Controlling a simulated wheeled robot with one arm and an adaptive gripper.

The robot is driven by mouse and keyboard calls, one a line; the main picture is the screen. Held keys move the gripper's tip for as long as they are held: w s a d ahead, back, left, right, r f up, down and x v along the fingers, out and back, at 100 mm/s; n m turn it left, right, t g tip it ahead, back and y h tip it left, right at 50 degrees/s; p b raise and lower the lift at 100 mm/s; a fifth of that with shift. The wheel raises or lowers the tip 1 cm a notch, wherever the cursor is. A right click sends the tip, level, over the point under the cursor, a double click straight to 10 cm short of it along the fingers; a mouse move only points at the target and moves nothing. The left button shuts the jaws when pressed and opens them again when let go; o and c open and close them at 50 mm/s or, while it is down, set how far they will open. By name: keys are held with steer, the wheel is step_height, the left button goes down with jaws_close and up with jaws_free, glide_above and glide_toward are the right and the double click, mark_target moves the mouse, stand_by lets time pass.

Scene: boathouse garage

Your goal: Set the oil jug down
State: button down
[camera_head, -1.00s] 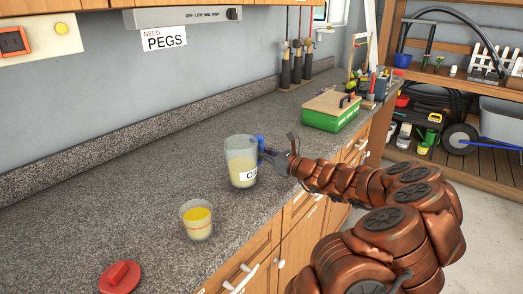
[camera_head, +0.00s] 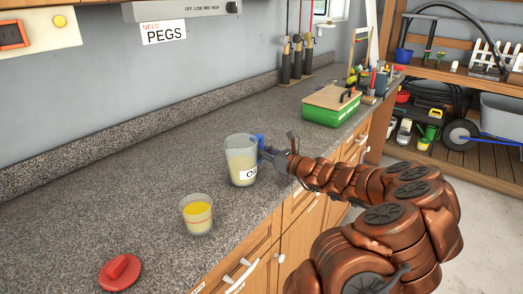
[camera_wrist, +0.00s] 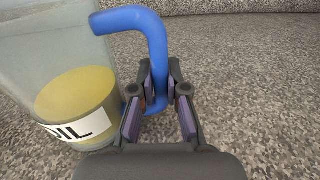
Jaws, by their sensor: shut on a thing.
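The oil jug (camera_head: 240,162) is a clear container with yellowish liquid, a white label and a blue handle. It is upright at the counter (camera_head: 120,200), near its front edge. I cannot tell whether its base touches the surface. My gripper (camera_head: 268,157) is to its right, shut on the blue handle. In the wrist view the jug (camera_wrist: 55,70) fills the left side, its label partly reading "IL". The blue handle (camera_wrist: 150,30) runs down between the fingers of my gripper (camera_wrist: 158,95).
A small glass of yellow liquid (camera_head: 197,216) stands in front of the jug. A red lid-like object (camera_head: 120,272) lies at the front left. A green box (camera_head: 333,112) stands farther back. Bare counter lies left of and behind the jug.

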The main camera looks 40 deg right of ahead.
steer(key=shift+f, duration=0.25)
stand_by(0.5)
steer(key=c, duration=1.1)
jaws_free()
steer(key=shift+c, duration=0.4)
steer(key=c, duration=0.3)
steer(key=s+d+p, duration=0.1)
steer(key=s, duration=0.4)
steer(key=s+d+p, duration=0.1)
steer(key=s+p, duration=0.1)
steer(key=s, duration=0.2)
steer(key=s+d+p, duration=0.1)
steer(key=s, duration=0.4)
steer(key=shift+s, duration=0.35)
stand_by(0.6)
stand_by(0.5)
